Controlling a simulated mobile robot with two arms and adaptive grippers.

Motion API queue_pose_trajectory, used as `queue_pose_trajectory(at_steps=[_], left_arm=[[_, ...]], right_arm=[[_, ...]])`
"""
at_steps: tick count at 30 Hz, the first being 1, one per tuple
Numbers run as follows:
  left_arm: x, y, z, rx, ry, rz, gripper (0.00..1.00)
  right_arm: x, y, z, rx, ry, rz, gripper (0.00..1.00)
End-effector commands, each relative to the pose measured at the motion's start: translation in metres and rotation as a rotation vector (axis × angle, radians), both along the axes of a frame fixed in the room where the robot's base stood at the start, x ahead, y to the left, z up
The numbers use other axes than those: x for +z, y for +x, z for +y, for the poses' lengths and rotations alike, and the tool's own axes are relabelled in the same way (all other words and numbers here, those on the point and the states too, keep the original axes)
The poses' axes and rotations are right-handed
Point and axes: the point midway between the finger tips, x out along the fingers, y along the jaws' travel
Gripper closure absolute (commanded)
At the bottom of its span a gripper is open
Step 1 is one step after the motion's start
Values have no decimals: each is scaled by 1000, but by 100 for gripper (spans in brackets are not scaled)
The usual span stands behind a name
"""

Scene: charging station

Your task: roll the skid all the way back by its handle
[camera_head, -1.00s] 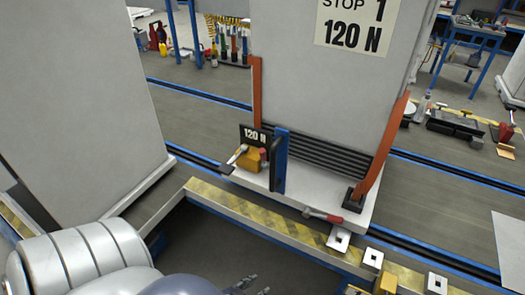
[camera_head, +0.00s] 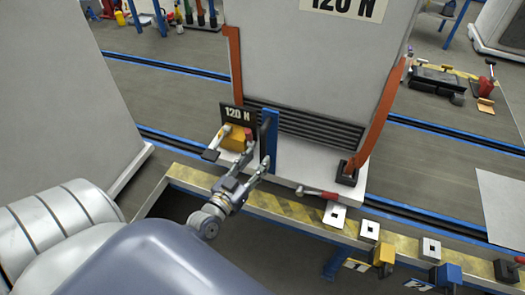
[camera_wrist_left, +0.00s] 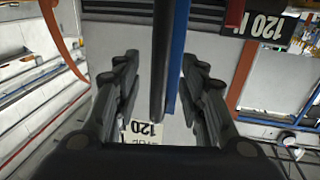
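The skid (camera_head: 310,65) is a large pale block with a "120 N" label, an orange upright at each side and a dark slatted strip low on its front. Its handle, a dark upright bar (camera_head: 265,136) beside a blue post (camera_head: 271,150), stands at the front edge. My left gripper (camera_head: 257,154) is open just in front of the handle. In the left wrist view the dark bar (camera_wrist_left: 161,70) and blue post (camera_wrist_left: 181,50) appear between the spread fingers, which do not visibly close on them. My right gripper is not in view.
Left of the handle are a yellow block (camera_head: 236,138) and a "120 N" plate (camera_head: 238,113). A red-handled hammer (camera_head: 318,192) lies on the ledge to the right. A yellow-black striped beam (camera_head: 285,208) runs below, with a dark gap under it.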

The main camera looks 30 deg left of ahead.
Motion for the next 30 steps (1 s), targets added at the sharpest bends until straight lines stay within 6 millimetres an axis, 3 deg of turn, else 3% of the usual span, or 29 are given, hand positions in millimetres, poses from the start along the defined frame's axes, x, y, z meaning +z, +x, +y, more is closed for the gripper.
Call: queue_pose_trajectory(at_steps=[3,9,21,26,30], left_arm=[[1,20,1,0,-1,0,62],[0,40,1,-1,0,0,62],[-1,46,2,-1,0,2,62],[-1,46,2,-1,0,2,98],[-1,46,2,-1,0,2,100]], right_arm=[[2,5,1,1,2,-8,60],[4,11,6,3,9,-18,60],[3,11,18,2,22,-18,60],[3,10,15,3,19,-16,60],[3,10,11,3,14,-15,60]])
